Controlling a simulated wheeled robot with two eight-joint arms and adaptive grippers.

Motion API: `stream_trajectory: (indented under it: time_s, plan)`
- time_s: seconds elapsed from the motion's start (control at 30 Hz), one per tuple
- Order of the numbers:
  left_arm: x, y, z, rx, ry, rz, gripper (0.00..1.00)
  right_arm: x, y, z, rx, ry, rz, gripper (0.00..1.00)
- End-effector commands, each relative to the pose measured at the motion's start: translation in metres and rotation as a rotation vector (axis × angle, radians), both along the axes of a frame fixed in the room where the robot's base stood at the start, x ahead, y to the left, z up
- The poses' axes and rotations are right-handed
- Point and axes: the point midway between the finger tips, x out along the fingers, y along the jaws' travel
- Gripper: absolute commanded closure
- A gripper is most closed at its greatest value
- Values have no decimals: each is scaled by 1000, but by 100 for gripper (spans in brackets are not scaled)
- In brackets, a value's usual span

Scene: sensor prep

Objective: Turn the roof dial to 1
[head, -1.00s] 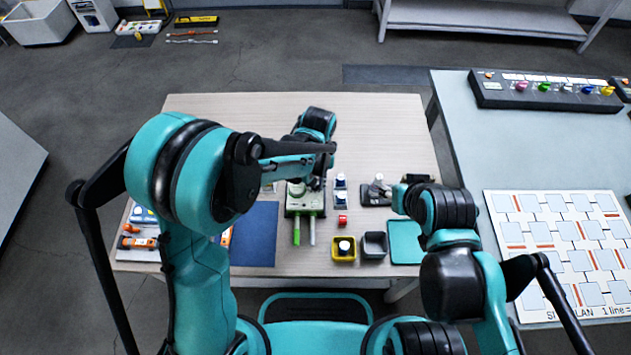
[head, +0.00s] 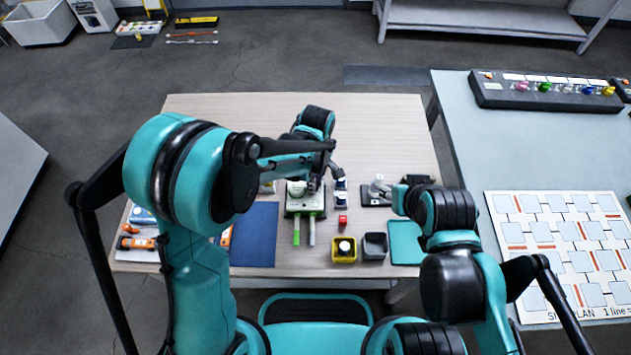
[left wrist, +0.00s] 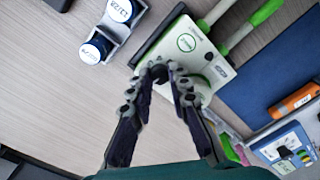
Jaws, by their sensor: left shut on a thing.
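The white and green device (head: 293,205) stands on the wooden table, with a green and a grey bar sticking out toward me. In the left wrist view its pale top (left wrist: 187,42) carries a round green mark. My left gripper (head: 316,184) is over the device top. In the left wrist view the left gripper (left wrist: 168,72) has its fingertips closed around the small dark roof dial (left wrist: 160,73). The dial's number setting cannot be read.
A holder with blue-labelled vials (left wrist: 97,48) stands close beside the device. A blue mat (head: 254,235) lies left, a teal mat (head: 405,250) right. The table's back is clear.

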Motion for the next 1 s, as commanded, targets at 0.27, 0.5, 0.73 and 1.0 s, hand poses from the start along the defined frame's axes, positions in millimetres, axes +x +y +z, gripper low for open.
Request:
stream_trajectory:
  time_s: [0.27,0.5,0.73,1.0]
  plan:
    - [0,0,0,1,0,119,100,0,0,0,0,0,0,60]
    - [0,0,0,1,0,155,100,0,0,0,0,0,0,60]
    - [0,0,0,1,0,158,100,0,0,0,0,0,0,60]
    - [0,0,0,0,0,157,61,0,0,0,0,0,0,60]
